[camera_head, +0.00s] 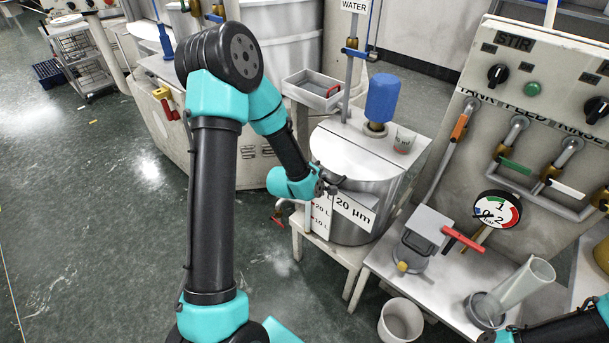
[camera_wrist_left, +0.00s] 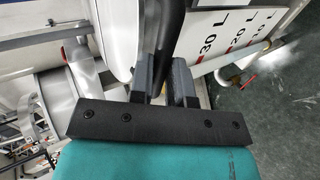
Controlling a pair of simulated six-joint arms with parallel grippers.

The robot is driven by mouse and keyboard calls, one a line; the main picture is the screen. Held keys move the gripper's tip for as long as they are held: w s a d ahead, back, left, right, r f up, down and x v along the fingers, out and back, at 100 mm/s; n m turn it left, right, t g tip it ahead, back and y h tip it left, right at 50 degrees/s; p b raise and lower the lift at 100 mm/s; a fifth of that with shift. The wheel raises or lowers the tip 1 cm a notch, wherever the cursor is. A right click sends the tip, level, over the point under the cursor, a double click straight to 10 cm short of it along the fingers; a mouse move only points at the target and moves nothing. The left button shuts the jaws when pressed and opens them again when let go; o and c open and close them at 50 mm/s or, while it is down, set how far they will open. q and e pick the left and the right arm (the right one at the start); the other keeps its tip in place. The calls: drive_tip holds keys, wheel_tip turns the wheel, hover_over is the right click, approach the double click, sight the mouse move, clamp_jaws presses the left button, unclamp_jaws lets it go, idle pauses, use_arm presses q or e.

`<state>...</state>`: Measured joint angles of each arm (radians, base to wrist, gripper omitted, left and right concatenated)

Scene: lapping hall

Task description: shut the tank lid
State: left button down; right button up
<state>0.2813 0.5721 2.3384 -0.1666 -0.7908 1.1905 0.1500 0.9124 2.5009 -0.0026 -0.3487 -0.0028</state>
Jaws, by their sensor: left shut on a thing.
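The tank (camera_head: 352,230) is a metal drum with a "20 µm" label and a litre scale (camera_head: 321,216). Its pale grey lid (camera_head: 345,152) lies over the front of the top; I cannot tell whether any gap is left under it. My left gripper (camera_head: 327,184) is at the lid's front edge, above the scale, and hides part of that edge. In the left wrist view the gripper (camera_wrist_left: 167,82) is shut on a dark bar (camera_wrist_left: 173,35), which looks like the lid's handle. The lid's pale rim (camera_wrist_left: 117,40) shows left of it. My right gripper is out of view.
A tray (camera_head: 313,88) and a vertical pipe are close behind. A gauge (camera_head: 497,209) and a tilted cylinder (camera_head: 527,280) are at the right. The floor at left is open.

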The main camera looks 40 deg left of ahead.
use_arm(q)
drive_tip(key=shift+s+d+f, duration=0.1)
drive_tip(key=shift+s+f, duration=0.2)
drive_tip(key=shift+f, duration=0.2)
drive_tip(key=shift+s+f, duration=0.25)
drive_tip(key=shift+f, duration=0.25)
drive_tip(key=c, duration=1.1)
unclamp_jaws()
drive_tip(key=shift+r, duration=0.1)
